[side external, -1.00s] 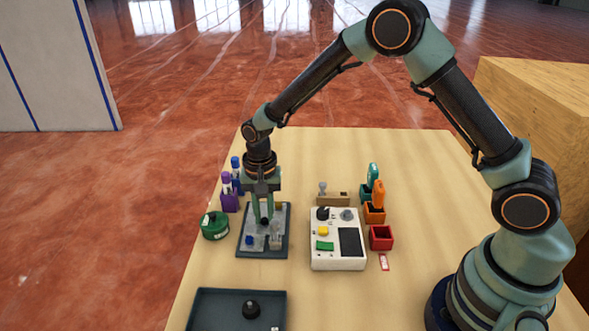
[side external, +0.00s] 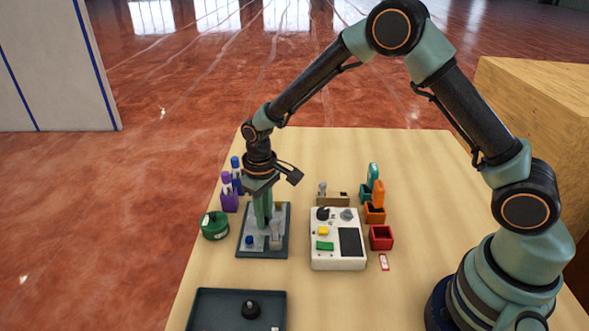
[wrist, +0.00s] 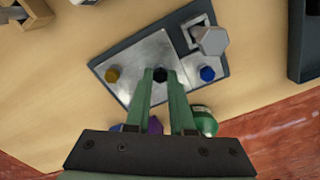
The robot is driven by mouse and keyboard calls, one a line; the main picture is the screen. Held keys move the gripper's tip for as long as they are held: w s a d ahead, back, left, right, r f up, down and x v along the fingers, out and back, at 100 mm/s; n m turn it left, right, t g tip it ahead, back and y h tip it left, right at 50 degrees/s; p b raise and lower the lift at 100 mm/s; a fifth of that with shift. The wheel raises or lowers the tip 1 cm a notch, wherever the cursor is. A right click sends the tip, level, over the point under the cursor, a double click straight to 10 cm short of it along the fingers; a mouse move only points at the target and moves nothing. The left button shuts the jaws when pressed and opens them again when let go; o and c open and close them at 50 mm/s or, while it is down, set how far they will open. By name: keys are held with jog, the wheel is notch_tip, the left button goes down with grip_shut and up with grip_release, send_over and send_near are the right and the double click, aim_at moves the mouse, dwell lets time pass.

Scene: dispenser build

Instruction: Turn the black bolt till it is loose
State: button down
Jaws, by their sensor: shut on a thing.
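The black bolt (wrist: 160,75) stands in the metal plate (wrist: 135,65), between a yellow bolt (wrist: 112,74) and a blue bolt (wrist: 207,74). My gripper (wrist: 160,77) points down over the plate, with its green fingertips shut on the black bolt's head. In the side external view my gripper (side external: 265,222) hides the black bolt. The blue bolt (side external: 249,240) shows there at the plate's near left. The plate sits on a dark base (side external: 262,254). How far the bolt is threaded in cannot be told.
A grey post with a hexagonal top (wrist: 210,40) stands on the same base. A green round container (side external: 214,226) and purple and blue bottles (side external: 229,202) stand to the left. A white panel box (side external: 338,255) is to the right. A dark tray (side external: 205,310) lies in front.

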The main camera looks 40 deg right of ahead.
jog(key=n, duration=0.5)
jog(key=shift+n, duration=0.4)
dwell(0.4)
jog(key=c, duration=0.8)
grip_release()
notch_tip(320, 180, up, 12)
jog(key=shift+r, duration=0.1)
